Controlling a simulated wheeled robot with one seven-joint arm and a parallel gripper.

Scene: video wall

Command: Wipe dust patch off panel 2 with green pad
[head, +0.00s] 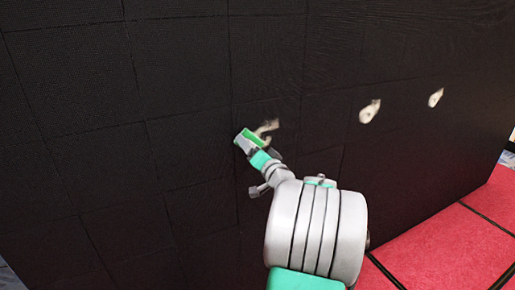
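The green pad (244,139) is at the end of my arm, against or very near the dark wall. My gripper (258,153) is shut on it, with the fingers partly hidden by the pad and wrist. A pale dust patch (268,126) shows just right of the pad, on the wall. Two more pale patches sit further right, one in the middle (369,111) and one at the far right (435,97). No panel numbers show, so I cannot tell which panel is panel 2. I cannot tell whether the pad touches the wall.
The black video wall (180,70) fills most of the view, with thin seams between its square panels. A red floor (450,235) with dark seams lies at the lower right. The wall's right edge shows at the far right. The wall face around the patches is clear.

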